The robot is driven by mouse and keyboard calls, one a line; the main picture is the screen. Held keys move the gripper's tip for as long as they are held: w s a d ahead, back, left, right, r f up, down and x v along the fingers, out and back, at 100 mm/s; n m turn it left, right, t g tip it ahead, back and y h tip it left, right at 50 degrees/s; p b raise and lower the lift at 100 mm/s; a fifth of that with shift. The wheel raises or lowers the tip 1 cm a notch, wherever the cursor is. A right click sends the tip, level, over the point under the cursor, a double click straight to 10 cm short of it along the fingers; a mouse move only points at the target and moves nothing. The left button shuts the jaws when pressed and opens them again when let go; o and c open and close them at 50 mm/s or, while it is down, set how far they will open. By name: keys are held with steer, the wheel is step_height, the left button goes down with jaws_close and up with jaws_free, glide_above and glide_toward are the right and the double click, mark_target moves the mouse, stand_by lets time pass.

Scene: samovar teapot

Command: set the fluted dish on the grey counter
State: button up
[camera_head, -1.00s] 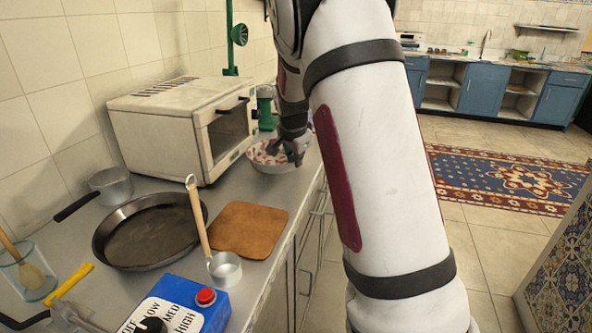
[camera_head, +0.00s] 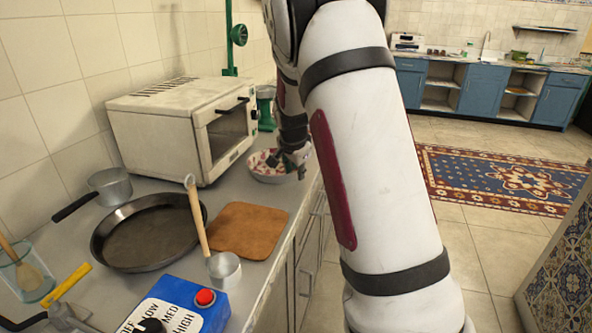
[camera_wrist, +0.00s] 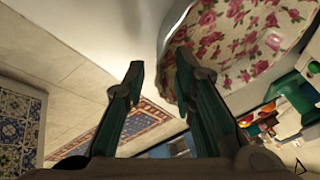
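The fluted dish (camera_head: 262,172), white outside with red roses inside, sits on the far stretch of the grey counter (camera_head: 230,188), just right of the oven. My gripper (camera_head: 296,160) is at the dish's right side in the head view. In the wrist view, my gripper (camera_wrist: 160,60) has its fingers well apart. The dish (camera_wrist: 245,45) fills the upper right, with its rim between the fingers. The right finger overlaps the flowered inside, and the left finger is outside. I cannot tell whether either finger touches the dish.
A white oven (camera_head: 180,125) stands left of the dish, with a green object (camera_head: 265,105) behind. A brown board (camera_head: 247,230), a dark pan (camera_head: 148,235), small pots and a blue box (camera_head: 180,305) crowd the nearer counter. The counter's right edge drops to open floor.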

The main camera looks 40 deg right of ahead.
steer(key=p+v, duration=0.2)
steer(key=v, duration=0.9)
steer(key=s+a+r+n+y, duration=0.1)
steer(key=s+a+r+n, duration=0.15)
steer(key=s+a, duration=0.3)
steer(key=s+a+r+n+g+y, duration=0.1)
steer(key=s+a+r+n, duration=0.2)
steer(key=s, duration=0.4)
steer(key=s+a+r+n+y, duration=0.1)
steer(key=s+a+n, duration=0.2)
steer(key=s+a, duration=0.25)
steer(key=s+a+f+n, duration=0.1)
steer(key=s+a+n, duration=0.2)
steer(key=s, duration=0.7)
steer(key=s+a+f+n+g, duration=0.1)
steer(key=s+a+n, duration=0.3)
steer(key=s, duration=0.6)
steer(key=shift+a+f+n+g+y, duration=0.3)
steer(key=shift+f+n+y, duration=0.1)
steer(key=shift+f+n, duration=0.25)
steer(key=shift+s+r, duration=0.1)
step_height(320, 180, up, 12)
steer(key=t+p, duration=0.2)
steer(key=p, duration=0.8)
steer(key=shift+d+r+p, duration=0.2)
steer(key=shift+r+p, duration=0.05)
steer(key=shift+p, duration=0.1)
